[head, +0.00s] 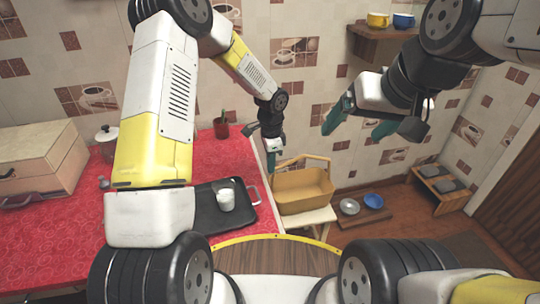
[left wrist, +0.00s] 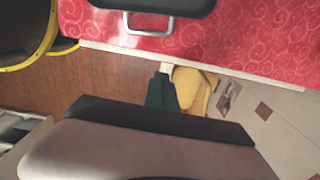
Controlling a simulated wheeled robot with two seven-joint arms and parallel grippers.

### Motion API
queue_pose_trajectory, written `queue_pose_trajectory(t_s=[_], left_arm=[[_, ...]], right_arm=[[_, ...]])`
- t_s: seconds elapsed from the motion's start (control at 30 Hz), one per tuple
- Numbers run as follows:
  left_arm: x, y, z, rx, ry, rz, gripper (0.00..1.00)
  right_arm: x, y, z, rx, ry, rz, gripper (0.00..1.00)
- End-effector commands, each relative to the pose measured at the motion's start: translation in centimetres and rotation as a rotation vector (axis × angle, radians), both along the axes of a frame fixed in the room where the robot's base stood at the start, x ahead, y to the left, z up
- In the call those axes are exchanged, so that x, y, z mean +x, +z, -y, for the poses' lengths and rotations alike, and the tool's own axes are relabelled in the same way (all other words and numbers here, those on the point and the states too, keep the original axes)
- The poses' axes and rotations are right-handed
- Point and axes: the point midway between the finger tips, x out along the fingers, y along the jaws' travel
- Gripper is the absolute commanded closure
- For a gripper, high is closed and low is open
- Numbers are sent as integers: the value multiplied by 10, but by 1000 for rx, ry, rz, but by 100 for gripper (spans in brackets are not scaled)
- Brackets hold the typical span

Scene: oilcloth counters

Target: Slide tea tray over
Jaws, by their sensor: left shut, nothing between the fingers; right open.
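The dark tea tray (head: 208,222) lies on the red counter near its right end, partly hidden behind my left arm. A white cup (head: 225,200) stands on it. A metal handle (head: 253,195) is at the tray's right edge; in the left wrist view the tray's dark edge (left wrist: 150,5) and the handle (left wrist: 150,27) show at the top. My left gripper (head: 271,164) is shut and empty, pointing down past the counter's right edge, apart from the tray and beyond its handle. My right gripper (head: 353,130) is open and empty, in the air well to the right.
A tan basket (head: 303,192) stands on a pale stool (head: 306,222) just right of the counter (head: 215,160). A case (head: 40,160), a lidded jar (head: 107,142) and a dark red pot (head: 221,128) stand on the counter. Two bowls (head: 373,201) sit low on the right.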

Motion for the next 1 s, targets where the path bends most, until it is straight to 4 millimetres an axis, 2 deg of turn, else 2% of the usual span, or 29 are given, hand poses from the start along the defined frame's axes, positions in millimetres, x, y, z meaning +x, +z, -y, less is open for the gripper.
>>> queue_pose_trajectory(t_s=[0.4,0.5,0.63,1.0], left_arm=[[-2,-88,0,0,1,-5,100],[-5,-83,-20,2,6,-1,100],[-9,-83,-33,1,5,-1,100],[-11,-83,-39,0,2,-1,100]], right_arm=[[0,0,0,0,0,0,15],[0,0,0,0,0,0,15],[0,0,0,0,0,0,15],[0,0,0,0,0,0,15]])
